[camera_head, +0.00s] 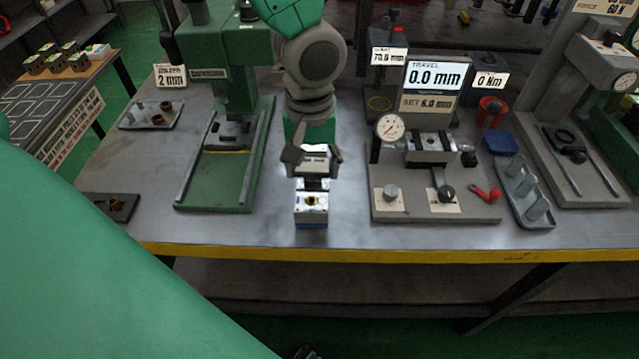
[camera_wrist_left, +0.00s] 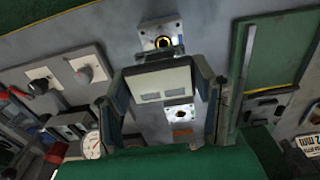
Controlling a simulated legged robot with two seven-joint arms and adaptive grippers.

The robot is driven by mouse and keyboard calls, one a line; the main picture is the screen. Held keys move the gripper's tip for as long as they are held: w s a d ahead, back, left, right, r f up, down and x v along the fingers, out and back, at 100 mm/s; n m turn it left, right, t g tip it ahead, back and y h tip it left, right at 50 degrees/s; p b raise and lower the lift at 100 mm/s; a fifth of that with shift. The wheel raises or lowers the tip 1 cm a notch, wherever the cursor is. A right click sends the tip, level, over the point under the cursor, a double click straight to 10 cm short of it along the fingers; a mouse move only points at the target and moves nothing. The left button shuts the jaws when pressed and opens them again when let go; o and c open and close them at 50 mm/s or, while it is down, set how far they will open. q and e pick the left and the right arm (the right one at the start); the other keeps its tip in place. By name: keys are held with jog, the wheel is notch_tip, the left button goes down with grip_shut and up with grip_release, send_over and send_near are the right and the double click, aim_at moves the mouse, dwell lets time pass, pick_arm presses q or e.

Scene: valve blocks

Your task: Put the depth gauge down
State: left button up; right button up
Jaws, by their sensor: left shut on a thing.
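My left gripper (camera_head: 312,160) reaches down over the middle of the bench and is shut on a pale, flat-faced device, which I take for the depth gauge (camera_head: 315,153). In the left wrist view the gauge (camera_wrist_left: 162,85) sits between the two fingers, with two small grey windows on its face. A silvery valve block (camera_head: 311,208) with a brass-ringed bore and blue base stands just in front of the gripper. It also shows beyond the fingertips in the wrist view (camera_wrist_left: 160,38). Whether gauge and block touch cannot be told. My right gripper is not in view.
A green press (camera_head: 225,140) stands left of the gripper. A grey test fixture (camera_head: 425,205) with dial and "0.0 mm" display stands to the right. A tray with metal cylinders (camera_head: 525,190) is further right. Bare bench (camera_head: 165,215) lies front left.

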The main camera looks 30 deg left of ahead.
aim_at(313, 186)
pick_arm(q)
jog(key=f, duration=0.1)
jog(key=a+f, duration=0.1)
jog(key=f, duration=0.1)
jog(key=shift+s+a+f, duration=0.15)
jog(key=shift+a+f, duration=0.05)
jog(key=shift+f+b, duration=0.3)
jog(key=shift+d+r, duration=0.1)
jog(key=shift+d, duration=0.45)
jog(key=shift+c, duration=0.6)
jog(key=shift+d, duration=0.3)
jog(key=o, duration=1.2)
jog(key=shift+o, duration=0.9)
jog(key=shift+a, duration=0.15)
jog(key=shift+a+f, duration=0.25)
jog(key=shift+a, duration=0.3)
jog(key=shift+d+r, duration=0.1)
jog(key=shift+r, duration=0.05)
jog(key=r, duration=0.4)
jog(key=d+r+p, duration=0.1)
jog(key=r, duration=0.1)
jog(key=shift+w, duration=0.2)
jog(key=r, duration=0.4)
jog(key=a+r+p, duration=0.1)
jog(key=r, duration=0.1)
jog(key=shift+s, duration=0.1)
jog(key=shift+d+r, duration=0.1)
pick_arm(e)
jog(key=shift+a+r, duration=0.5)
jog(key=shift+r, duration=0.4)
